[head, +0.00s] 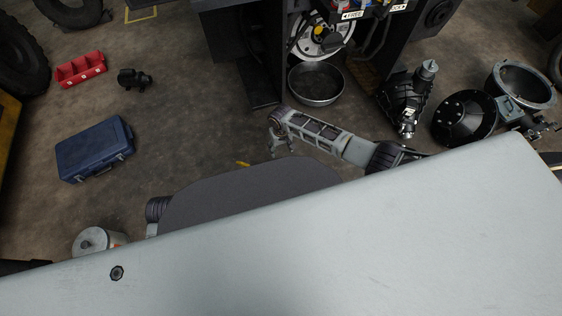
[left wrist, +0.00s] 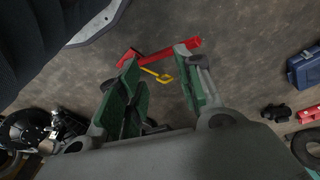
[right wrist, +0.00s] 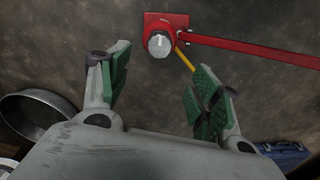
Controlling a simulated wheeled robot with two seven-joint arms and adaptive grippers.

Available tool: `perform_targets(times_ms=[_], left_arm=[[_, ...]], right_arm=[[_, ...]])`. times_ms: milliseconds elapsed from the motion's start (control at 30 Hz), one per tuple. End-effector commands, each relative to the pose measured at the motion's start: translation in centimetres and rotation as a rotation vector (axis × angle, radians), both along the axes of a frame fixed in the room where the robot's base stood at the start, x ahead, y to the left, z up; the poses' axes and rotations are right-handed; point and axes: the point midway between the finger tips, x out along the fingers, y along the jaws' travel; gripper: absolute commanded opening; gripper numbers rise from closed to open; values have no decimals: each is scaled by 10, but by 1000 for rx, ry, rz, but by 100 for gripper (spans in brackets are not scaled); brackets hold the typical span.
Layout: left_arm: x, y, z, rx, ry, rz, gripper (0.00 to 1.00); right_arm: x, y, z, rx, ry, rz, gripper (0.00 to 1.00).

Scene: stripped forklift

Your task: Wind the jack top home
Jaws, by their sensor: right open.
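The red jack shows from above in the right wrist view. Its silver round top (right wrist: 160,43) stands over a red base plate (right wrist: 172,20), and a long red bar (right wrist: 250,47) runs off to the right. My right gripper (right wrist: 158,62) is open and empty, with the jack top beyond its fingertips, apart from them. It also shows in the head view (head: 281,150). My left gripper (left wrist: 156,58) is open in the left wrist view. A red bar (left wrist: 170,52) and a yellow hooked rod (left wrist: 158,75) show past its fingers. The head view hides the jack and the left gripper.
A blue case (head: 95,150), a red bin (head: 79,70) and a can (head: 97,240) stand on the floor at left. A round pan (head: 316,83) sits by the forklift (head: 235,45). Dark machine parts (head: 465,118) lie at right. Floor between case and forklift is clear.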

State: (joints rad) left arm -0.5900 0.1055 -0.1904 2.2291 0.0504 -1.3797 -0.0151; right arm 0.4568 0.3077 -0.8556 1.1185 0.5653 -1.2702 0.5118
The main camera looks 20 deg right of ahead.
Motion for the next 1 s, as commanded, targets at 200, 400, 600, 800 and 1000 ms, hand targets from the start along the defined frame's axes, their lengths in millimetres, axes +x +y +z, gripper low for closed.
perform_targets(times_ms=[200,400,600,800,1000], left_arm=[[0,0,0,0,-1,0,35],[0,0,2,-2,-5,0,35],[1,-2,7,-9,-19,-1,35],[1,-3,15,-19,-34,0,35],[2,-6,30,-30,-62,-5,35]], right_arm=[[0,0,0,1,-1,0,63],[0,0,-5,1,-1,-1,63],[0,1,-19,1,-1,0,63],[1,0,-37,1,-2,-1,63],[0,0,-55,1,-1,0,63]])
